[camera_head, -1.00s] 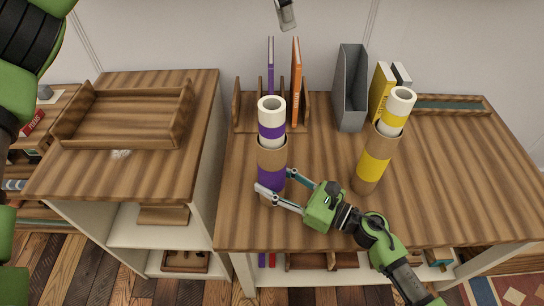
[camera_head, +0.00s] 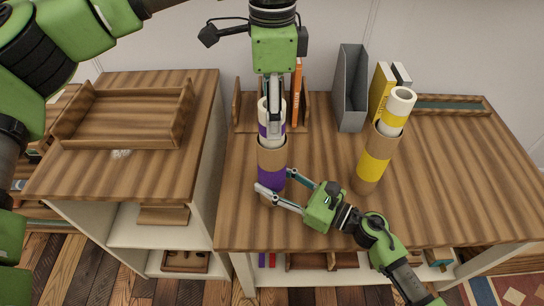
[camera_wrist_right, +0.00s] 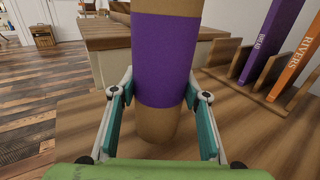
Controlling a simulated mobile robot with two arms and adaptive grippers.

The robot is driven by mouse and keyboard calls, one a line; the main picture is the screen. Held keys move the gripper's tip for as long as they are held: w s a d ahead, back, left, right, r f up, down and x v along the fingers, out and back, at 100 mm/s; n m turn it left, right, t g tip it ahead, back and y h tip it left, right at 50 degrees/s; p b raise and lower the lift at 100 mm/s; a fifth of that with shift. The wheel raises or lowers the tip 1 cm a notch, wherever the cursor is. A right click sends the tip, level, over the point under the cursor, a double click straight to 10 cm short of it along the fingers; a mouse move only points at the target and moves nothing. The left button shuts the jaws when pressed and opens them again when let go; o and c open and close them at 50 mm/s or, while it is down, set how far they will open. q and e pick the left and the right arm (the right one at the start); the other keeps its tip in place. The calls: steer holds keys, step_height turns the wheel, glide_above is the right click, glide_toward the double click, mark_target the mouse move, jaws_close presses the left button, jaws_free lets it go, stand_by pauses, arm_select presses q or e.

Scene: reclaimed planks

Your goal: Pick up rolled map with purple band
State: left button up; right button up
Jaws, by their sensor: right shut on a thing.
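The white rolled map with a purple band (camera_head: 262,129) stands upright in a brown cardboard tube (camera_head: 271,157) that has a wide purple band. My right gripper (camera_head: 272,181) is shut on the lower part of this tube; the right wrist view also shows the tube (camera_wrist_right: 166,60) between its fingers. My left gripper (camera_head: 273,135) points down at the map's upper part and hides much of it. Its fingers are seen edge-on, so I cannot tell whether they are open or touch the map.
A similar tube with a yellow band (camera_head: 375,150) holds a yellow-banded rolled map (camera_head: 401,98) to the right. An empty wooden tray (camera_head: 125,125) lies on the left cabinet.

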arm_select(q)
steer(key=shift+f, duration=1.85)
steer(key=c, duration=1.4)
steer(key=shift+r, duration=0.15)
step_height(320, 180, up, 28)
steer(key=shift+f, duration=0.1)
arm_select(e)
steer(key=o, duration=1.4)
